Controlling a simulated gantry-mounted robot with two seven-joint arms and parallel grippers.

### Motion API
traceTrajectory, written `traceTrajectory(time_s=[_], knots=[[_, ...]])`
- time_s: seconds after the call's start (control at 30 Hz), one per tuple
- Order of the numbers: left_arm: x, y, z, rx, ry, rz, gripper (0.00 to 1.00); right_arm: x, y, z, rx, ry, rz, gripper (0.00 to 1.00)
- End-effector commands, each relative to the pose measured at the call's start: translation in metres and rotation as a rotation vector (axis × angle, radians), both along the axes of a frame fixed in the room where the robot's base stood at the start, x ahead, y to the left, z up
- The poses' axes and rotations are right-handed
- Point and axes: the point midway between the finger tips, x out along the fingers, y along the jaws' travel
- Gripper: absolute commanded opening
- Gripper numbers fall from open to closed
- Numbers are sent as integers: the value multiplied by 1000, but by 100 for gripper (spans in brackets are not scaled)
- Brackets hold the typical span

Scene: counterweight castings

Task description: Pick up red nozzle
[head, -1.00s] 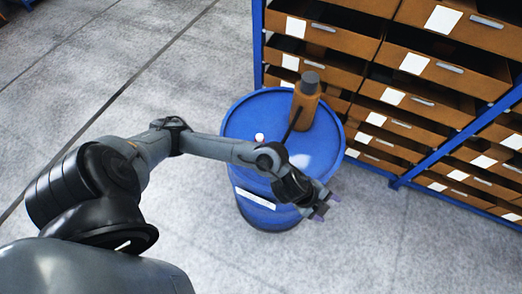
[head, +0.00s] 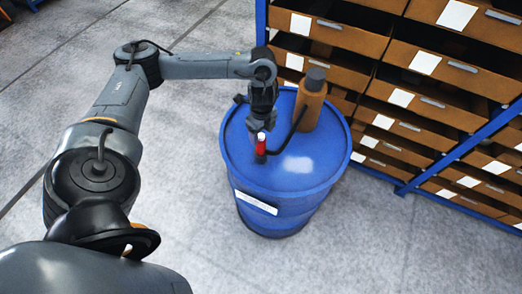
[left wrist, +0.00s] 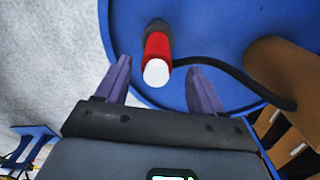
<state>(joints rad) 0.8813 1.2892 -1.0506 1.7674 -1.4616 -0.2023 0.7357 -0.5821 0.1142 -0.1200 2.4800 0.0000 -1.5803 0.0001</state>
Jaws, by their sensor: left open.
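The red nozzle (head: 261,146) has a white tip and stands on the blue drum's lid, joined to a black hose. In the left wrist view the red nozzle (left wrist: 158,50) shows between and beyond the fingers, its white tip toward the camera. My left gripper (head: 261,132) is open, pointing down just above the nozzle. In the left wrist view my left gripper's fingers (left wrist: 160,85) stand apart with nothing clamped between them. My right gripper is not in view.
The blue drum (head: 240,165) stands on the grey floor. A brown bottle (head: 309,105) with a grey cap stands on its lid, beside my gripper. A blue-framed rack of brown drawers (head: 430,100) rises behind and to the right. The floor in front is clear.

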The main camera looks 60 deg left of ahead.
Motion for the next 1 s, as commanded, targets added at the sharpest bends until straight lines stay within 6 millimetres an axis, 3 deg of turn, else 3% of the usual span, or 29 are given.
traceTrajectory(time_s=[0.03,0.27,0.43,0.7,1.0], knots=[[0,0,-9,-1,1,0,68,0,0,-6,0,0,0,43],[0,-1,-17,0,-2,-2,68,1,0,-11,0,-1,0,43],[-3,-4,-35,-2,2,-3,68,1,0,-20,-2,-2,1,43],[-3,-6,-61,0,-2,-2,68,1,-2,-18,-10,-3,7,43],[-3,-5,-65,1,-2,-3,68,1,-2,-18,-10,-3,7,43]])
